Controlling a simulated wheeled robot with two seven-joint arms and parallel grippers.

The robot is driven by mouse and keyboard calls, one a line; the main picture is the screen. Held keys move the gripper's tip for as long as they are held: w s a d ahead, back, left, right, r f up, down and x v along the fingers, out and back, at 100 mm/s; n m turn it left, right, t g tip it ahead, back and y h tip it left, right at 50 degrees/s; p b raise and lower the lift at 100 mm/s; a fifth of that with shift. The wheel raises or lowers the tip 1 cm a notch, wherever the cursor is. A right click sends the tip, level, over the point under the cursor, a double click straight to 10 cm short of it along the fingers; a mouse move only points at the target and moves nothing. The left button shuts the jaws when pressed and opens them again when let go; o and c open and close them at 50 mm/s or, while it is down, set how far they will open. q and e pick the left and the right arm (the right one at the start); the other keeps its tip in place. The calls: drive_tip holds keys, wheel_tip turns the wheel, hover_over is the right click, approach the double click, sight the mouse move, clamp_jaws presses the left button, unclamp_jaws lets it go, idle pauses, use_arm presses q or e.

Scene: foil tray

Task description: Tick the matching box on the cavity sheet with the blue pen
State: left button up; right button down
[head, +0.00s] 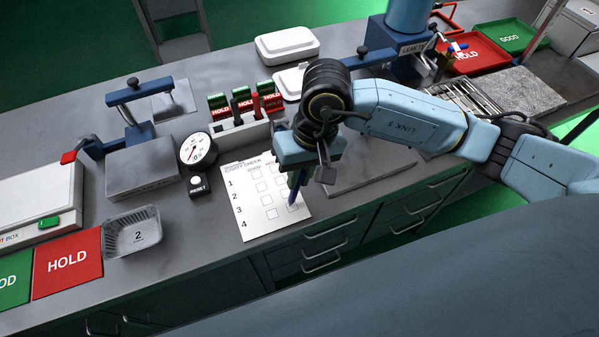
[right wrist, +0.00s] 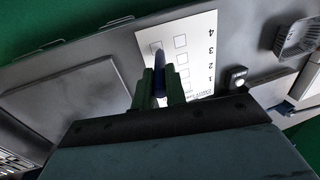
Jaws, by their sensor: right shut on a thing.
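The white cavity sheet (head: 246,216) lies on the bench, with rows numbered 1 to several and two columns of boxes. My right gripper (head: 296,180) is over the sheet's right side, shut on the blue pen (head: 293,196). The pen points down at the right-hand column, near the lower rows; I cannot tell whether its tip touches the paper. In the right wrist view the pen (right wrist: 159,75) stands between the fingers above the sheet (right wrist: 196,55). I see no clear tick; the pen and gripper hide some boxes. A foil tray (head: 148,226) marked 2 sits left of the sheet. My left gripper is not in view.
A dial gauge (head: 197,150) and a reset button (head: 199,188) stand left of the sheet. A rack of GOOD and HOLD tags (head: 240,130) is behind it. A grey plate (head: 372,170) lies to its right. A red HOLD mat (head: 68,263) is at the left.

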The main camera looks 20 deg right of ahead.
drive_tip(key=shift+f+b, duration=0.2)
drive_tip(key=shift+b, duration=0.15)
idle(0.7)
drive_tip(key=shift+s+d+b, duration=0.25)
drive_tip(key=shift+s+b, duration=0.05)
drive_tip(key=shift+b, duration=0.5)
idle(0.8)
drive_tip(key=shift+w+d+b, duration=0.25)
drive_tip(key=shift+w+b, duration=0.2)
drive_tip(key=shift+b, duration=1.15)
idle(1.6)
drive_tip(key=shift+r, duration=0.2)
drive_tip(key=shift+a+p+v, duration=0.2)
drive_tip(key=shift+p+v, duration=0.1)
drive_tip(key=shift+v, duration=0.65)
drive_tip(key=shift+a+p+v, duration=0.2)
drive_tip(key=shift+p+v, duration=0.05)
drive_tip(key=shift+v, duration=0.7)
drive_tip(key=shift+a+p+v, duration=0.2)
drive_tip(key=shift+p+v, duration=0.1)
drive_tip(key=shift+v, duration=0.65)
